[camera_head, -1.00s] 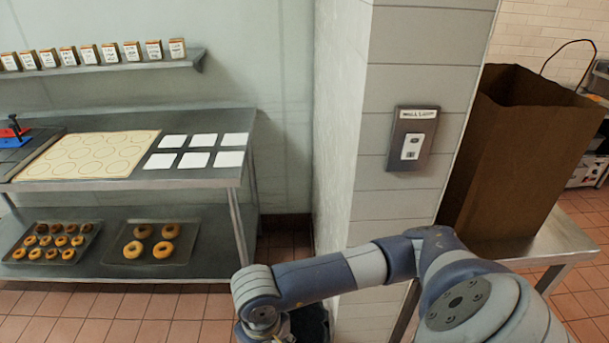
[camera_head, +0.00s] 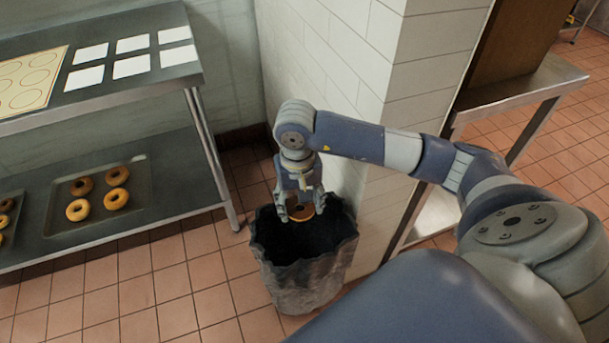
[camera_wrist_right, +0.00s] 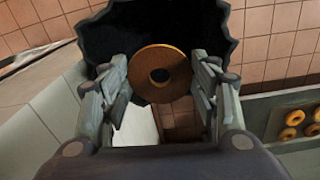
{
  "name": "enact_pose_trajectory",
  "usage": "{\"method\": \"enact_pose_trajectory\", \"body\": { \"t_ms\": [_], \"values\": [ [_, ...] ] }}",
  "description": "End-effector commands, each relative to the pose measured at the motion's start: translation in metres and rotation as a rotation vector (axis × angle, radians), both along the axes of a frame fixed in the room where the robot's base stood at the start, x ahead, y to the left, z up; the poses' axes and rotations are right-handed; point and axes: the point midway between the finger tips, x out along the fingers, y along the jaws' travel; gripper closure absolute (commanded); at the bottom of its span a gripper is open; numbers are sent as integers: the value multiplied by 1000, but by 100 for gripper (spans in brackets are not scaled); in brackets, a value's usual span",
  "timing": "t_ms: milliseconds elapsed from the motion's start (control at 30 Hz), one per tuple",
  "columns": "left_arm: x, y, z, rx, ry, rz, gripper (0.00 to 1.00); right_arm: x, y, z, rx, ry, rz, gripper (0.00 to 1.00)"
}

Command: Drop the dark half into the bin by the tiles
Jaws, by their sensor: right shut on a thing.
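The dark half (camera_wrist_right: 143,62) is a brown bagel ring with a hole, held between the two fingers of my right gripper (camera_wrist_right: 160,78) in the wrist view. In the head view my right gripper (camera_head: 301,206) points down with the half (camera_head: 303,216) low between its fingers, over the mouth of the bin. The bin (camera_head: 300,283) is dark with a ragged rim and stands on the floor beside the wall corner. Its dark inside (camera_wrist_right: 108,42) shows behind the half in the wrist view. My left gripper is out of view.
White square tiles (camera_head: 130,67) lie on the steel table (camera_head: 150,89) at left, beside a mat with circles (camera_head: 30,84). A tray of bagels (camera_head: 137,196) sits on the lower shelf. A white-tiled pillar (camera_head: 345,50) and a steel stand (camera_head: 530,83) are at right.

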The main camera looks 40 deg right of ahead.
Motion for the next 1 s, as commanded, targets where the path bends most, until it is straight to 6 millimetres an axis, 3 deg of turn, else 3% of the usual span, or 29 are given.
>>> {"method": "enact_pose_trajectory", "body": {
  "t_ms": [33,100,467,667,1000],
  "values": [
    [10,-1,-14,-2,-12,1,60,7,-5,-21,3,-2,-29,57],
    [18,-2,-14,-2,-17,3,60,13,-11,-28,10,0,-63,57],
    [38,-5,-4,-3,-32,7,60,28,-26,-40,27,4,-140,57],
    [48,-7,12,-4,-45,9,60,27,-26,-51,26,5,-141,57],
    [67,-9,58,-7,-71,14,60,27,-25,-79,27,5,-139,57]
  ]
}}
